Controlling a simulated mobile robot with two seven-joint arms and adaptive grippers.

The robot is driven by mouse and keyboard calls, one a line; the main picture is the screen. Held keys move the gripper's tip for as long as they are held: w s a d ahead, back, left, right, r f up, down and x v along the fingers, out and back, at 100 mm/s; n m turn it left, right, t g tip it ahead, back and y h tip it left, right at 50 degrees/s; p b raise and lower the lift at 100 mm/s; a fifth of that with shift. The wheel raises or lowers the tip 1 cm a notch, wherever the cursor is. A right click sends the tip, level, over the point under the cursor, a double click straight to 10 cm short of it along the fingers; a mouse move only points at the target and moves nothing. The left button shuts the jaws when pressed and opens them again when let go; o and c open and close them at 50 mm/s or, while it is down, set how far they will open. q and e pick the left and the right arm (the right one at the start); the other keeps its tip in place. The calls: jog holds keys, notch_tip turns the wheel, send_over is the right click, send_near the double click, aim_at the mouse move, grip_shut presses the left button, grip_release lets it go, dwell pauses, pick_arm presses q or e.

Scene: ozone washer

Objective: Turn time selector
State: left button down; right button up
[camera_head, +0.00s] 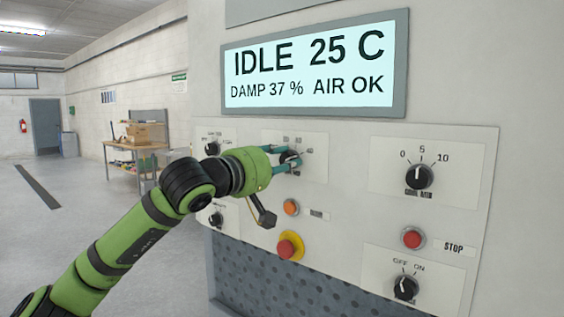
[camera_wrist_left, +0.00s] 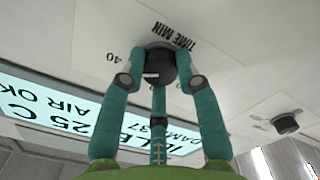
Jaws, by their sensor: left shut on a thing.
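The time selector is a black round knob (camera_head: 291,157) on a white plate at the middle of the panel. In the left wrist view the same knob (camera_wrist_left: 158,66) sits beside the upside-down words TIME MIN and a 40 mark. My left gripper (camera_head: 284,159) has come in from the left, and its teal fingers are shut on the knob from two sides. In the left wrist view the fingertips of the gripper (camera_wrist_left: 157,83) press against its sides. The fingers partly hide the knob and its scale in the head view. My right gripper is not in view.
A display (camera_head: 315,68) above reads IDLE 25 C, DAMP 37 %, AIR OK. Other knobs include one marked 0, 5, 10 (camera_head: 419,176) and an OFF/ON knob (camera_head: 405,288). An orange button (camera_head: 291,207), a red mushroom button (camera_head: 289,246) and a STOP button (camera_head: 413,238) sit nearby.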

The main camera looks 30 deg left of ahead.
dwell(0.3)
pick_arm(q)
jog(key=c, duration=0.9)
grip_release()
jog(key=s, duration=1.2)
jog(key=shift+a, duration=0.45)
jog(key=shift+f, duration=0.1)
